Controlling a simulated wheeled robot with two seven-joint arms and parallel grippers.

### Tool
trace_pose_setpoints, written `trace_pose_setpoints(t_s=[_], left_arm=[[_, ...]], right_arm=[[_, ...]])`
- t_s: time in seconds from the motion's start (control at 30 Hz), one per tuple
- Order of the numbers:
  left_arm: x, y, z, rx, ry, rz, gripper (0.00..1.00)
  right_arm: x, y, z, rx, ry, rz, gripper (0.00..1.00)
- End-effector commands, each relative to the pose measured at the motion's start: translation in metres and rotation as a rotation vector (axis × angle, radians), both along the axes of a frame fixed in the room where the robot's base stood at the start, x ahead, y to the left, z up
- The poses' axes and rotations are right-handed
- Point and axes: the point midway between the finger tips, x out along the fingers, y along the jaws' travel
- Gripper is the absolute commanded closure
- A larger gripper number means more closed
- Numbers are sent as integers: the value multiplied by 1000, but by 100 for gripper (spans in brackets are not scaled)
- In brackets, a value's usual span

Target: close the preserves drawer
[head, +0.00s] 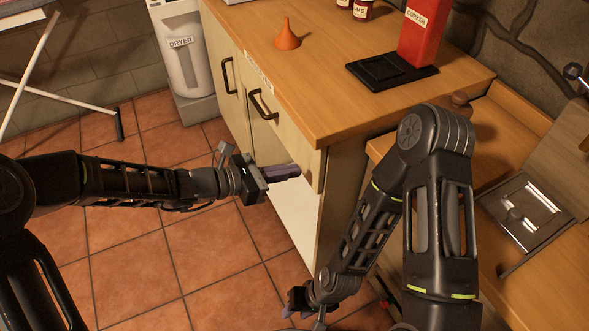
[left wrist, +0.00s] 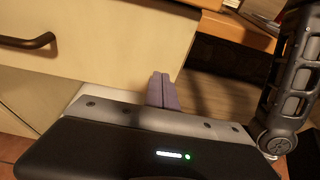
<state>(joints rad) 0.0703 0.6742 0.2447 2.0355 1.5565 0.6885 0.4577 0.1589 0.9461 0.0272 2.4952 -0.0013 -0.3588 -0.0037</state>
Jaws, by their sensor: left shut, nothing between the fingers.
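The cabinet's cream drawer front (head: 292,150) carries a dark curved handle (head: 262,104) and a small label too small to read surely. The front sits close under the wooden worktop, and I cannot tell whether a gap remains behind it. In the left wrist view the cream front (left wrist: 110,40) fills the upper left, with its handle (left wrist: 28,42). My left gripper (head: 285,172) is shut and empty at the front's lower right corner; I cannot tell if it touches. Its purple-grey fingers also show in the left wrist view (left wrist: 162,90). My right gripper (head: 299,300) hangs low at the bottom; its jaws are unclear.
On the worktop (head: 325,110) stand an orange funnel (head: 287,36), a red corker (head: 421,32) on a black base and dark jars (head: 362,9). A dryer (head: 183,50) and a white rack (head: 40,75) stand left. Tiled floor (head: 150,260) is clear.

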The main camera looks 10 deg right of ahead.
Motion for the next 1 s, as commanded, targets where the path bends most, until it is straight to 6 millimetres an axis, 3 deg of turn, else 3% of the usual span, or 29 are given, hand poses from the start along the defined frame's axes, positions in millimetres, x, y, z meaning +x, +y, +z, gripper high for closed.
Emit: trace_pose_setpoints(t_s=[0.3, 0.43, 0.6, 1.0], left_arm=[[-13, 67, 20, 4, 0, 5, 100], [-18, 86, 25, 4, 1, 3, 100], [-22, 98, 28, 4, 2, 1, 100], [-23, 99, 28, 3, 3, 1, 100]], right_arm=[[0, 0, 12, 0, 0, 0, 64], [0, 0, 14, 0, 0, 1, 64], [0, 0, 15, 0, 0, 1, 64], [0, 0, 15, 0, 0, 1, 64]])
